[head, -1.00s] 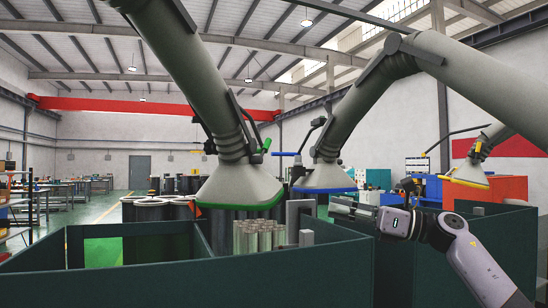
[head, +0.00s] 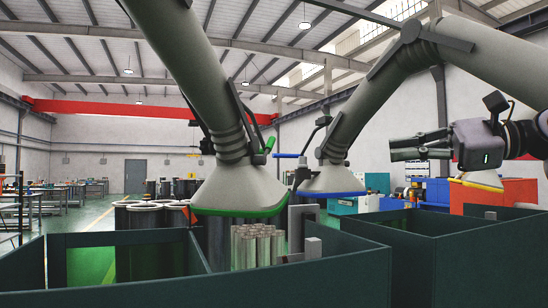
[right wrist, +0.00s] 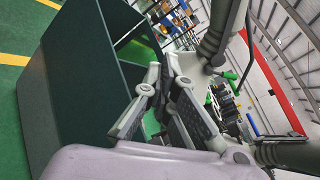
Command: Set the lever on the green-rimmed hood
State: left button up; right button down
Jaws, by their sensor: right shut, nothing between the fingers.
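The green-rimmed hood (head: 238,188) hangs left of centre in the head view, a pale flared cone at the end of a thick grey duct. Its lever (head: 269,146) has a green grip and stands at the right of the hood's neck, beside a dark rod. My right gripper (head: 391,148) is to the right of the hood and at about the lever's height in the picture, pointing left, shut and empty, apart from the lever. In the right wrist view its fingers (right wrist: 165,88) fill the middle. My left gripper is not in view.
A blue-rimmed hood (head: 330,182) hangs between the green-rimmed hood and my right gripper. A yellow-rimmed hood (head: 478,181) is partly behind my right arm.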

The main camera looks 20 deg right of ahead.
aim_at(258, 160)
jog(key=i, duration=1.65)
